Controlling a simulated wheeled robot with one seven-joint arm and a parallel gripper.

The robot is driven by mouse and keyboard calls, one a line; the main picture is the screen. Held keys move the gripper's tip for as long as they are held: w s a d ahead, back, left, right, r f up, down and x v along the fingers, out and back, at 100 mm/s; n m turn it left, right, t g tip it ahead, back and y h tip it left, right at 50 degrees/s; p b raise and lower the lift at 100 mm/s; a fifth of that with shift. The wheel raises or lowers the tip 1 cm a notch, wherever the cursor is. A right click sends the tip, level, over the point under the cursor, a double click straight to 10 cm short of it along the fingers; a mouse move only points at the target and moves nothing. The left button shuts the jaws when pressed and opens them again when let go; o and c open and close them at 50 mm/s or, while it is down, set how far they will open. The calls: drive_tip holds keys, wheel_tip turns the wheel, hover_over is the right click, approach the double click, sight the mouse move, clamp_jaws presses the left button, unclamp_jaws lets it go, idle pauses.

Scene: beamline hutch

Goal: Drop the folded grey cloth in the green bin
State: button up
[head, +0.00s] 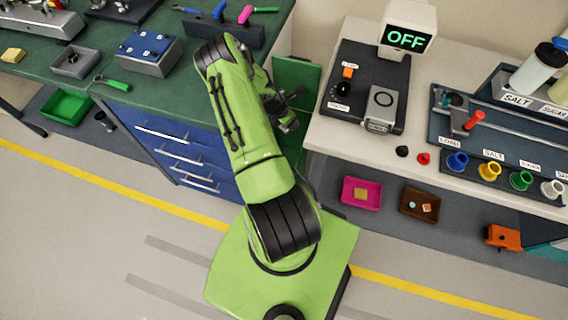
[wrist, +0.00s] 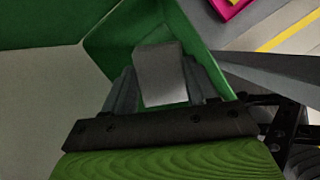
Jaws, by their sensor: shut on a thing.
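The folded grey cloth (wrist: 160,75) is a pale grey block between the two fingers of my gripper (wrist: 158,85) in the wrist view. My gripper is shut on it. The green bin (wrist: 108,45) shows behind and around the cloth, its walls on both sides, so the cloth is over or inside its opening; I cannot tell how deep. In the head view the green bin (head: 295,75) stands between the two benches, partly hidden by my arm. My gripper (head: 288,122) is there beside it, mostly hidden, and the cloth cannot be made out.
The left bench (head: 110,85) with blue drawers and the right bench (head: 330,125) flank the bin closely. A pink tray (head: 347,202) and a brown tray (head: 405,209) sit on the right lower shelf. A small green tray (head: 66,107) is under the left bench. The left floor is clear.

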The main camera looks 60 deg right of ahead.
drive_tip(key=o, duration=1.2)
drive_tip(key=shift+r, duration=0.1)
drive_tip(key=p+v, duration=0.2)
drive_tip(key=v, duration=1.3)
drive_tip(key=shift+a+r+p, duration=0.1)
drive_tip(key=shift+r+p, duration=0.25)
drive_tip(key=shift+p, duration=0.05)
